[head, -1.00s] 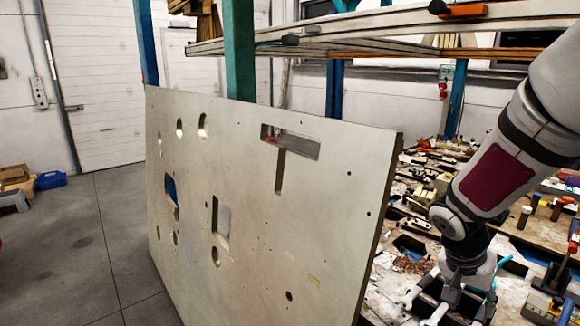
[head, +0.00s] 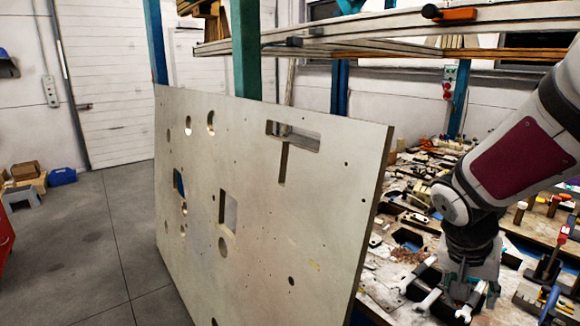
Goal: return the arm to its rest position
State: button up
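My arm comes in from the right edge in the head view, with a dark red panel on its link. It bends at a round joint and points down over the cluttered workbench (head: 405,262). My gripper (head: 440,308) hangs at the lower right, in front of the bench and to the right of the large panel. Its light-coloured fingers look spread apart, with nothing seen between them. The lowest part of the gripper lies close to the bottom edge of the picture.
A large pale board (head: 270,220) with holes and slots stands upright in the middle. Tools and bottles crowd the bench. A wooden rack (head: 370,35) with an orange clamp (head: 449,14) is overhead. Grey floor (head: 110,235) is open at left; boxes (head: 28,173) and a blue case (head: 62,176) lie there.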

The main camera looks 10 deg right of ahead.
jog(key=s+a+r+n+t+y, duration=0.2)
jog(key=s+a+r+n, duration=0.2)
jog(key=a, duration=0.5)
jog(key=s+a+r+n+t+y, duration=0.1)
jog(key=s+a+r+n+y, duration=0.1)
jog(key=s+a+r+n, duration=0.3)
jog(key=s+a, duration=0.1)
jog(key=a, duration=0.3)
jog(key=shift+r+t+y, duration=0.3)
jog(key=shift+t+y, duration=0.1)
jog(key=shift+s, duration=0.1)
